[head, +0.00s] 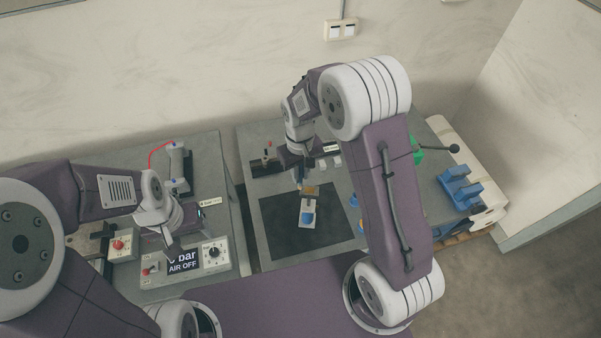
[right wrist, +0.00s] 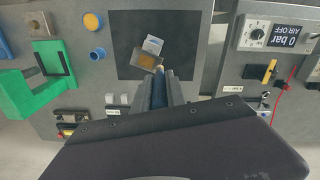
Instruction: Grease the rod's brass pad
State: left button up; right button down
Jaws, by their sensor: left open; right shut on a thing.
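A small piece with a brown, brass-coloured face (head: 311,190) lies on the black mat (head: 275,236); it also shows in the right wrist view (right wrist: 141,62). A pale piece with a blue patch (head: 307,216) adjoins it; I cannot tell whether they are one part. My right gripper (head: 300,178) is over the mat, shut on a narrow dark blue thing (right wrist: 159,90). Its tip points at the brown face; whether it touches is unclear. My left gripper (head: 172,240) is open and empty, as far as shows, by the control box. I cannot make out a rod clearly.
The control box (head: 215,254) reads AIR OFF. A green fixture (right wrist: 45,90), a blue round cap (right wrist: 97,53) and a blue-rimmed orange disc (right wrist: 92,21) are beside the mat. Blue blocks (head: 461,192) stand at the right. The mat's front part is clear.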

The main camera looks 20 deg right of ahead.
jog(key=r+p, duration=0.1)
jog(key=r, duration=0.1)
jog(key=r+p, duration=0.3)
jog(key=r, duration=0.1)
jog(key=shift+d+r+p, duration=0.3)
jog(key=shift+d, duration=0.05)
jog(key=shift+r, duration=0.3)
pick_arm(q)
notch_tip(320, 180, up, 6)
jog(key=s+d, duration=0.1)
jog(key=shift+p, duration=0.3)
pick_arm(e)
jog(key=shift+s+d+r, duration=0.1)
jog(key=shift+s+d, duration=0.1)
jog(key=shift+d, duration=0.1)
pick_arm(q)
jog(key=shift+w+a, duration=0.1)
jog(key=shift+a, duration=0.05)
pick_arm(e)
jog(key=shift+w+a, duration=0.15)
jog(key=shift+a, duration=0.05)
